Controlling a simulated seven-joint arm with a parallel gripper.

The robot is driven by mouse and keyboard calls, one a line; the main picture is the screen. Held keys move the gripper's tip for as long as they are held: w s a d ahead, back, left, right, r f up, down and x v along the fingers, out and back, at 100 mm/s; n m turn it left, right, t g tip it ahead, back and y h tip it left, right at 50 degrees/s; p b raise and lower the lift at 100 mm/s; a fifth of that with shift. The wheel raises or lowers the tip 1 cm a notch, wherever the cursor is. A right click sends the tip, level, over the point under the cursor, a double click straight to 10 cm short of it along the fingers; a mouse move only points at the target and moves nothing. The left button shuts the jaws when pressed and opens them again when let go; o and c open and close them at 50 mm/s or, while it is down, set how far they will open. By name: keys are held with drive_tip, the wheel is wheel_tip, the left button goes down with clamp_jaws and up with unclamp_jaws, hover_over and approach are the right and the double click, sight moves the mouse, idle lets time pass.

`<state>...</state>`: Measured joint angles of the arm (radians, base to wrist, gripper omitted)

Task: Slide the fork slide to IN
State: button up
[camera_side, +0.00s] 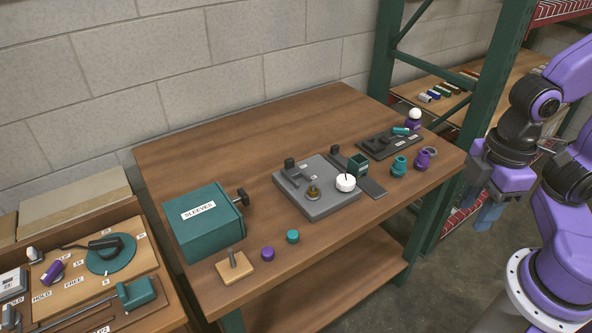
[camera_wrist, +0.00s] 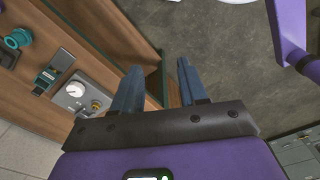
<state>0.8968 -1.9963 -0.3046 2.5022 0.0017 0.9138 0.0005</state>
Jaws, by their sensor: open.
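A grey fixture plate (camera_side: 318,208) sits on the wooden table, with a dark post and bracket (camera_side: 292,170), a brass-coloured round piece (camera_side: 313,192) and a white round knob (camera_side: 346,182). A dark strip (camera_side: 372,188) with a teal block (camera_side: 357,164) lies along its right side. I cannot tell which part is the fork slide, and no IN mark is readable. The wrist view shows the plate (camera_wrist: 72,106) and the strip (camera_wrist: 60,62) at the left. My gripper (camera_side: 488,213) hangs off the table's right end, open and empty; its blue fingers (camera_wrist: 158,68) point over the floor.
A teal SLEEVES box (camera_side: 208,220) stands at the table's left. A wooden peg base (camera_side: 235,266), a purple cap (camera_side: 267,254) and a teal cap (camera_side: 292,236) lie in front. A dark tray (camera_side: 388,143) and loose rings (camera_side: 399,166) are at the right. A green rack post (camera_side: 487,90) rises behind.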

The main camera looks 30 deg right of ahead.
idle(0.4)
drive_tip(key=shift+o, duration=1.2)
drive_tip(key=m+t, duration=0.4)
drive_tip(key=m, duration=0.9)
hover_over(290, 159)
drive_tip(key=s, duration=0.7)
drive_tip(key=x, duration=1.7)
drive_tip(key=shift+w+d, duration=0.2)
clamp_jaws()
